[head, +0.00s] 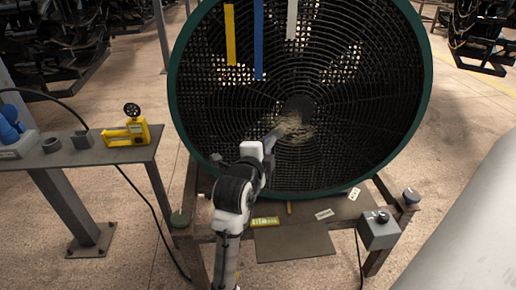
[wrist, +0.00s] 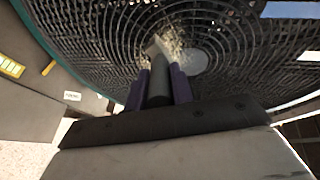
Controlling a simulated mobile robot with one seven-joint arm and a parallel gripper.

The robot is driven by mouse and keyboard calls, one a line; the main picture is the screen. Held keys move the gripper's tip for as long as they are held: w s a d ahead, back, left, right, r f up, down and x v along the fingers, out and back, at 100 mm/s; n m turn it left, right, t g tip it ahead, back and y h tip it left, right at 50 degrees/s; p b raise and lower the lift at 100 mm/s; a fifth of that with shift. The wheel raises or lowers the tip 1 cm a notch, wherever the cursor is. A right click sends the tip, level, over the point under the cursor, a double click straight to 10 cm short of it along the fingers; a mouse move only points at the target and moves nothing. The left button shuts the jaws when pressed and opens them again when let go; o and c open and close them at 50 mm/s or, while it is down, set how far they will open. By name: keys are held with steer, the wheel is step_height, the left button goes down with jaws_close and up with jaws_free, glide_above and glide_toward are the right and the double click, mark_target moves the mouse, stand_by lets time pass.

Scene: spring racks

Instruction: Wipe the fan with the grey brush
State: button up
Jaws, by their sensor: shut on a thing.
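The fan (head: 370,100) is a large round unit with a dark grille and a green rim, standing upright on a low bench. It fills the upper part of the wrist view (wrist: 85,45). My gripper (wrist: 161,88) has purple fingers shut on the handle of the grey brush (wrist: 159,92). In the head view the brush (head: 283,130) points up and right, its pale bristles at the grille just below the round hub. The bristles look to be at the grille, but I cannot tell how firmly they touch. My gripper's fingers are hard to make out in the head view.
Yellow, blue (head: 259,40) and white strips hang across the upper grille. A side table (head: 85,155) at left holds a yellow device (head: 127,133) and a blue object (head: 10,128). A grey control box (head: 379,230) sits at the bench's right front. A large pale surface fills the lower right.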

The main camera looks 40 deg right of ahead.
steer(key=shift+s+d, duration=1)
steer(key=shift+d, duration=0.3)
steer(key=shift+s+d, duration=0.1)
steer(key=shift+s+d+r+p, duration=0.65)
steer(key=shift+s+d+p, duration=0.35)
steer(key=shift+s+d, duration=1.35)
steer(key=w+a+r+b, duration=0.1)
steer(key=w+a+b, duration=0.2)
steer(key=w+a, duration=0.6)
steer(key=shift+w+a+r, duration=0.15)
steer(key=shift+w+a, duration=0.05)
steer(key=shift+a, duration=0.45)
steer(key=shift+s+d+p, duration=0.15)
steer(key=shift+s+d, duration=1.35)
steer(key=shift+d, duration=0.3)
steer(key=shift+s+d+p, duration=0.15)
steer(key=shift+s+d, duration=1.4)
steer(key=shift+d, duration=0.3)
steer(key=shift+s+d+p, duration=0.15)
steer(key=shift+s+d, duration=1.35)
steer(key=shift+d, duration=0.3)
jaws_close()
steer(key=shift+a, duration=0.1)
